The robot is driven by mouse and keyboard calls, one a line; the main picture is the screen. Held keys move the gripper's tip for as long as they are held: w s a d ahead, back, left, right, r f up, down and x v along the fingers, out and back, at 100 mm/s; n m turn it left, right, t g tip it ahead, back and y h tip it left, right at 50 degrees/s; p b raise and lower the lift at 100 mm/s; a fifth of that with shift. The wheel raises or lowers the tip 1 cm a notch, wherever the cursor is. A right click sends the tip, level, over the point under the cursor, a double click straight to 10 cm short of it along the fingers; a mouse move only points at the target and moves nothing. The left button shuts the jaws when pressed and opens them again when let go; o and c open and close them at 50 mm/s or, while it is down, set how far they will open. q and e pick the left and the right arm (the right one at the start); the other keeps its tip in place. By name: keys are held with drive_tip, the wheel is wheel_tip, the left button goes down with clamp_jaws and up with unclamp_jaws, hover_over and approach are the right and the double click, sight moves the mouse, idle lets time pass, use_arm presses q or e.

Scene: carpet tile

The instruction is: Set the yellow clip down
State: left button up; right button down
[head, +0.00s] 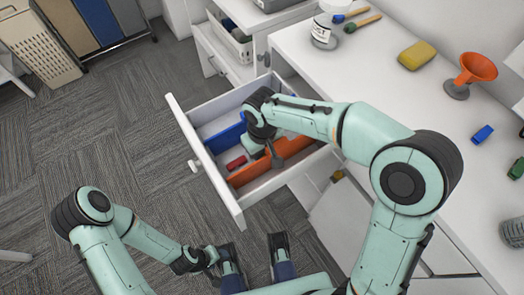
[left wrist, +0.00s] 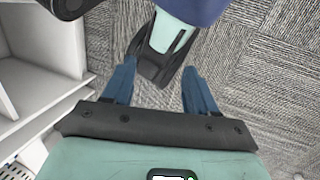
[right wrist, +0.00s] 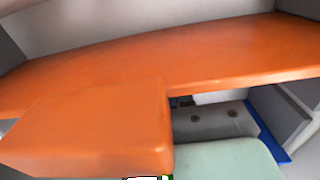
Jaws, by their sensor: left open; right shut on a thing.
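My right gripper (head: 274,152) reaches down into the open drawer (head: 182,122), over its orange divider (head: 250,172). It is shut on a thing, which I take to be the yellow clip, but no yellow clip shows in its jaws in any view. In the right wrist view the orange divider (right wrist: 215,55) and an orange block-like part (right wrist: 90,130) fill most of the picture and hide the fingertips. My left gripper (left wrist: 158,68) is open and empty above the carpet, near my own base.
A red block (head: 236,163) lies in the drawer, beside a blue divider (head: 222,138). Carpet (head: 100,140) at left is clear.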

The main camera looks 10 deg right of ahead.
use_arm(q)
drive_tip(key=shift+f, duration=0.1)
use_arm(e)
drive_tip(key=c, duration=1.4)
unclamp_jaws()
drive_tip(key=shift+f, duration=0.2)
drive_tip(key=o, duration=0.4)
use_arm(q)
drive_tip(key=shift+w, duration=0.1)
use_arm(e)
drive_tip(key=shift+r, duration=0.1)
use_arm(q)
drive_tip(key=s+r+p, duration=0.2)
drive_tip(key=r+p, duration=0.1)
drive_tip(key=shift+d+g, duration=0.2)
drive_tip(key=shift+g, duration=0.1)
use_arm(e)
wheel_tip(320, 180, up, 12)
drive_tip(key=shift+r, duration=0.2)
